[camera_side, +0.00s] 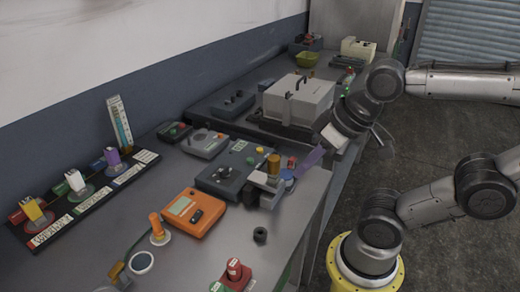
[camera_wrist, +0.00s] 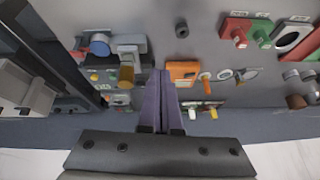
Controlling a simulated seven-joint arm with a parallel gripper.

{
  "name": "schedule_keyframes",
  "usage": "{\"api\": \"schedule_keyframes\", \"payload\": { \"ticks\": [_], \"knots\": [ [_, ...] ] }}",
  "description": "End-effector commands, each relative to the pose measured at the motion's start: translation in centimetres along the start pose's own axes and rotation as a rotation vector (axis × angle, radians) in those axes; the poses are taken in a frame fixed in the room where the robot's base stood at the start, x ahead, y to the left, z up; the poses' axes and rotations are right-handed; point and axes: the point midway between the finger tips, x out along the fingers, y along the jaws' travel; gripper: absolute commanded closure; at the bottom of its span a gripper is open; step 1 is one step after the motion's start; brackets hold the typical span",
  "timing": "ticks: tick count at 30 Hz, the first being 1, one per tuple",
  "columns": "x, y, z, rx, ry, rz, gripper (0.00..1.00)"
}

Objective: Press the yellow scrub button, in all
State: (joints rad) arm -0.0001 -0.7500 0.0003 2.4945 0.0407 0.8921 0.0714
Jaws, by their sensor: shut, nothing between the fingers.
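My gripper (camera_side: 300,170) shows purple fingers pressed together and empty. In the wrist view its fingers (camera_wrist: 160,78) point up the picture from the bottom. In the side view they hang beside the grey machine with a blue disc (camera_side: 287,175) and an amber cylinder (camera_side: 273,166). The amber cylinder is left of the fingers in the wrist view (camera_wrist: 126,76). A small yellow spot (camera_wrist: 93,77), possibly the scrub button, shows further left there. No label reading "scrub" is legible, so I cannot tell which control it is. I cannot see the fingers touching any control.
A dark control box (camera_side: 229,178) with a black knob and an orange box (camera_side: 193,214) lie left of the machine. A light grey boxy machine (camera_side: 298,102) stands behind. A small black ring (camera_side: 260,235) lies on the bench near its edge, with bare bench around it.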

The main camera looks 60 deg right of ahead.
Motion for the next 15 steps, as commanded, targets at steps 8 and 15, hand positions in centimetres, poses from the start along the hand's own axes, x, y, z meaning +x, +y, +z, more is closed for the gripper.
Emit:
{"api": "schedule_keyframes", "payload": {
  "ticks": [8,15],
  "knots": [
    [0.1,-4.0,-6.8,0.586,-0.016,-0.225,1.00],
    [3.4,-0.2,-15.8,1.260,-0.052,-0.352,1.00]
  ]
}}
